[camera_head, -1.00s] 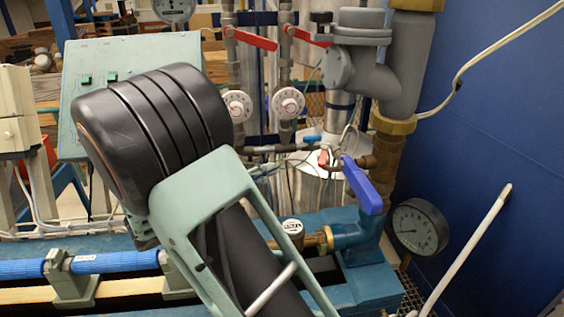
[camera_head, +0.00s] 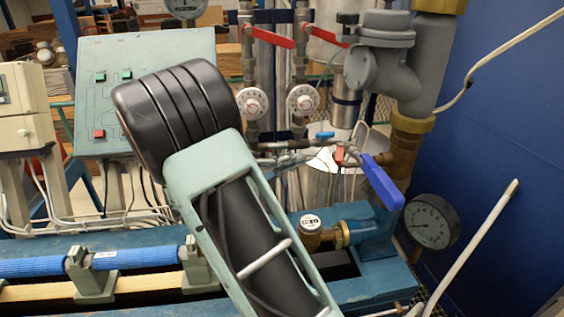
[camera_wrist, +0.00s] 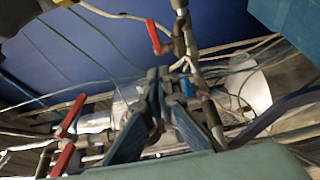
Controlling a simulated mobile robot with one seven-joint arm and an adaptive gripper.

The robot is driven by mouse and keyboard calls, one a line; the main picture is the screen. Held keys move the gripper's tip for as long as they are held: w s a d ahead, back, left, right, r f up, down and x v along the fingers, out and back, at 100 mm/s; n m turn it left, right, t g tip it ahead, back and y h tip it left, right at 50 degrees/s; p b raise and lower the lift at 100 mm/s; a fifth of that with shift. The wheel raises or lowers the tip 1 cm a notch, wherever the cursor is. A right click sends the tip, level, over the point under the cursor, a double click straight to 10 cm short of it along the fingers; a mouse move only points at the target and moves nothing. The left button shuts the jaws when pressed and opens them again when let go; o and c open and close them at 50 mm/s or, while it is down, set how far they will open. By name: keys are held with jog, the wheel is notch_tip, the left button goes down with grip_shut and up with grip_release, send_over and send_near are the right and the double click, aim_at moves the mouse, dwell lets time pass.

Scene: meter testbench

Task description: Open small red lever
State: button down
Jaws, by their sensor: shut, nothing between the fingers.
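The small red lever (camera_head: 339,156) sits on the thin pipework in the head view, just left of the big blue lever. A red lever at the top middle of the wrist view (camera_wrist: 153,37) may be the same one; I cannot be sure. My gripper (camera_wrist: 158,78) shows in the wrist view with its blue-grey fingers together and nothing between them. Its tips appear just below that red lever in the picture, with no clear contact. In the head view my arm hides the gripper.
Two larger red levers (camera_head: 270,37) (camera_head: 326,38) sit above white dials. The big blue lever (camera_head: 382,182), a small blue handle (camera_head: 325,135) and a pressure gauge (camera_head: 432,222) are close by. A blue wall (camera_head: 510,130) bounds the right; a control panel (camera_head: 140,80) stands left.

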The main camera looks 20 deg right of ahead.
aim_at(339, 153)
jog(key=s+d+p, duration=0.1)
jog(key=s+d, duration=0.1)
jog(key=d, duration=0.4)
jog(key=shift+d+p, duration=0.35)
jog(key=shift+f+b, duration=0.1)
jog(key=shift+b, duration=0.2)
